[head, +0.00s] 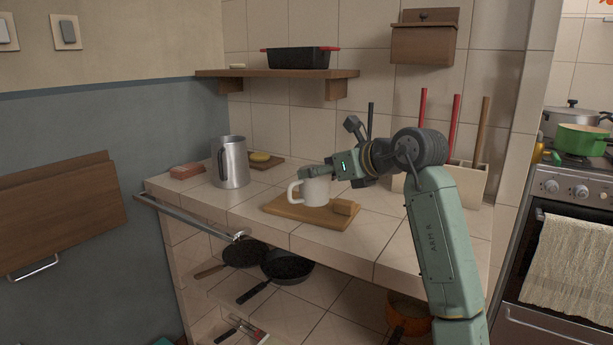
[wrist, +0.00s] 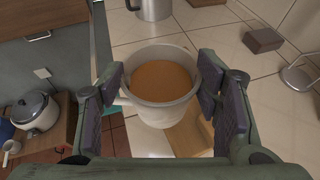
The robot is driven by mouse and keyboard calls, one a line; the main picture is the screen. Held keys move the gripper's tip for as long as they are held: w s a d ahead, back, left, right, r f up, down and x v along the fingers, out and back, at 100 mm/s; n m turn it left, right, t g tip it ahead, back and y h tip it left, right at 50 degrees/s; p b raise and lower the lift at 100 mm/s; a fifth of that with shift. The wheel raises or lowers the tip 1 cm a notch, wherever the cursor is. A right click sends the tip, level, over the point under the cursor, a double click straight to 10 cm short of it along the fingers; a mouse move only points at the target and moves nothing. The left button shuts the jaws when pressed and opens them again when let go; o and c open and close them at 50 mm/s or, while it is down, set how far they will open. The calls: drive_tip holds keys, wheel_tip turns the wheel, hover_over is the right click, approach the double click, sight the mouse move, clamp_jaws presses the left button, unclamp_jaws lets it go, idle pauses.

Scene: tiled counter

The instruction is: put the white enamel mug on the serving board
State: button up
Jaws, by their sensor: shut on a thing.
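The white enamel mug (head: 314,191) is upright over the serving board in the head view, its handle to the left. In the wrist view the mug (wrist: 158,108) sits between the finger pads and shows an orange-brown inside. My gripper (head: 306,173) is shut on the mug near its rim; the pads also flank it in the wrist view (wrist: 162,84). I cannot tell whether the mug's base touches the board.
A steel pitcher (head: 231,163) stands left of the board, with a brick-coloured block (head: 187,171) beyond it. A yellow item (head: 260,157) lies on a small board behind. A holder (head: 466,182) with upright handles is behind my arm. The counter's front left is clear; a rail (head: 190,218) runs along its edge.

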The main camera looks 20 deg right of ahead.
drive_tip(key=shift+w+d+f+p, duration=0.1)
drive_tip(key=shift+w+f+p, duration=0.45)
drive_tip(key=shift+w, duration=0.9)
drive_tip(key=shift+w+a+f+p, duration=0.1)
drive_tip(key=shift+w+f+p, duration=0.15)
drive_tip(key=shift+w+f, duration=0.9)
drive_tip(key=shift+w+d+f+p, duration=0.1)
drive_tip(key=shift+w+f+p, duration=0.3)
drive_tip(key=shift+w, duration=1.3)
drive_tip(key=shift+f, duration=0.1)
drive_tip(key=o, duration=1.4)
drive_tip(key=b+v, duration=0.2)
drive_tip(key=v, duration=1)
